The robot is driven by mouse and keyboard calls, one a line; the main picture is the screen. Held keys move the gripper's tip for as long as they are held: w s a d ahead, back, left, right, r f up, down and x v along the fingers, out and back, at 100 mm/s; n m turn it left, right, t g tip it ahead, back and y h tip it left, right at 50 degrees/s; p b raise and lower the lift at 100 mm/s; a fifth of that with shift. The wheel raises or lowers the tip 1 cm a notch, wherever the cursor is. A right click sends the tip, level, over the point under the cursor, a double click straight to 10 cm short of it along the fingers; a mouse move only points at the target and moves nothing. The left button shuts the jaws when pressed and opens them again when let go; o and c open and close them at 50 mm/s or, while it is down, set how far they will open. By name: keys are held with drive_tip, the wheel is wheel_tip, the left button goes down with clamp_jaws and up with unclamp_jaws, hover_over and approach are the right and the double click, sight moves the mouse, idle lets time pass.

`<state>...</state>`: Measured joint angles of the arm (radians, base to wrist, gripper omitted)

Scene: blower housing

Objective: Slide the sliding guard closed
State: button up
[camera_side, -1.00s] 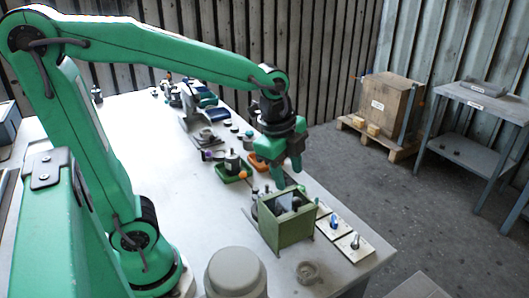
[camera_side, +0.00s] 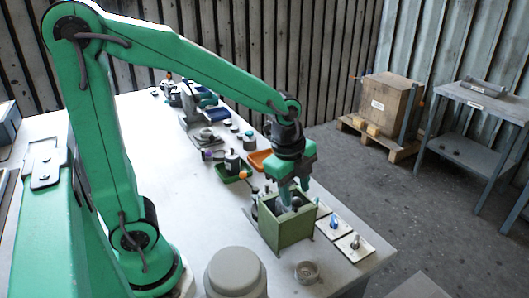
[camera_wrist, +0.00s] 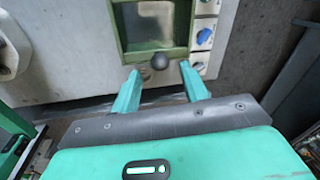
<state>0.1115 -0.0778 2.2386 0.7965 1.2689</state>
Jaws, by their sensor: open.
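The green blower housing (camera_side: 287,232) is an open-topped box near the table's right front edge. In the wrist view its green frame (camera_wrist: 122,30) surrounds a grey opening or pane. I cannot clearly make out the sliding guard or how far it is slid. A dark round knob (camera_wrist: 159,61) sits at the frame's near edge, just ahead of and between my fingertips. My gripper (camera_side: 294,193) is over the top of the housing, pointing down. Its two green fingers (camera_wrist: 162,80) are apart with nothing between them. In the side view the fingers hide part of the opening.
Small pale plates with switches (camera_side: 333,222) lie right of the housing. A green tray (camera_side: 232,177) and an orange tray (camera_side: 260,159) stand behind it. A grey ring (camera_side: 307,272) and a large grey cylinder (camera_side: 235,275) are in front.

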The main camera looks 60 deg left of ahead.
sight(296, 198)
drive_tip(key=shift+w+a+f, duration=0.1)
drive_tip(key=shift+w+f, duration=0.05)
drive_tip(key=shift+f, duration=0.65)
drive_tip(key=shift+w+f, duration=0.1)
drive_tip(key=shift+f, duration=0.65)
drive_tip(key=shift+c, duration=0.3)
clamp_jaws()
